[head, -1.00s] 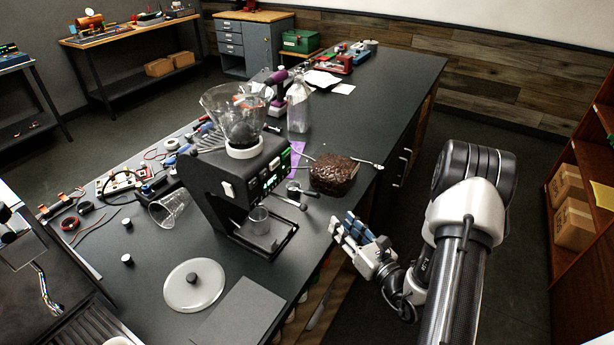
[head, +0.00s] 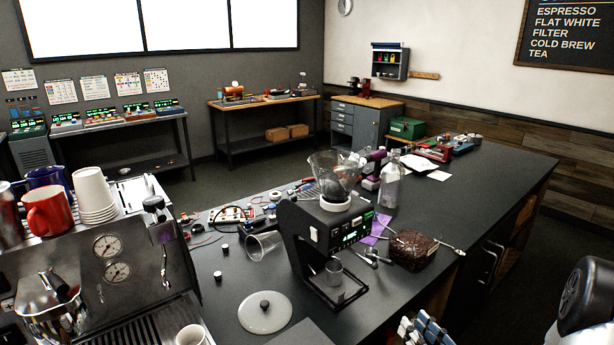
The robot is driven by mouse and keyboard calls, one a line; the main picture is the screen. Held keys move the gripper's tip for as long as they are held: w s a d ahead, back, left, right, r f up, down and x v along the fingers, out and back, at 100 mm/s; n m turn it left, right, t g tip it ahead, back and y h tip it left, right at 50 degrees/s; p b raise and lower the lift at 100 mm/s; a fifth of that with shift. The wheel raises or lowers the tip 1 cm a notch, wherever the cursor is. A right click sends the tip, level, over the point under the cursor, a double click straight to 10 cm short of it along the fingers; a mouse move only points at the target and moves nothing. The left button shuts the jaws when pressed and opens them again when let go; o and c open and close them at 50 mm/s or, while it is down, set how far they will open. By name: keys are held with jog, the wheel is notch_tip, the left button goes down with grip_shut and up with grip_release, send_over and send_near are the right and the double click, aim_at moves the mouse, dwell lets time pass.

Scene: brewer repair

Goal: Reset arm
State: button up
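My gripper (head: 420,328) shows at the bottom edge of the head view, right of centre, partly cut off by the frame. It is beside the near edge of the dark counter (head: 450,200), below and apart from the black coffee grinder (head: 318,235). Whether its fingers are open or shut is not clear, and I see nothing clearly held. Part of my arm (head: 585,300) shows at the lower right; the links between are out of frame.
A glass bottle (head: 391,182), a tipped glass (head: 263,246) and a round lid (head: 265,312) stand or lie around the grinder. An espresso machine (head: 120,265) fills the left. Dark floor lies right of the counter.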

jog(key=s+a+r+n+g+y, duration=0.4)
jog(key=a+r+n+g+y, duration=0.4)
jog(key=a, duration=0.5)
jog(key=s+a+r+n+g+h, duration=0.1)
jog(key=s+a+r+n+g, duration=0.1)
jog(key=s+a+n+g, duration=0.25)
jog(key=s+a+r+n+g+h, duration=0.1)
jog(key=s+a+r+n+g, duration=0.1)
jog(key=s+a+n, duration=0.35)
jog(key=s+d+f+n+g+h, duration=0.1)
jog(key=s+d+n+h, duration=0.1)
jog(key=s+n+h, duration=0.3)
jog(key=s+d+n+g+h, duration=0.1)
jog(key=s+d+n+h, duration=0.25)
jog(key=s, duration=0.35)
jog(key=d+r+n+t+h, duration=0.4)
jog(key=d+n, duration=0.2)
jog(key=d, duration=0.1)
jog(key=shift+h, duration=0.35)
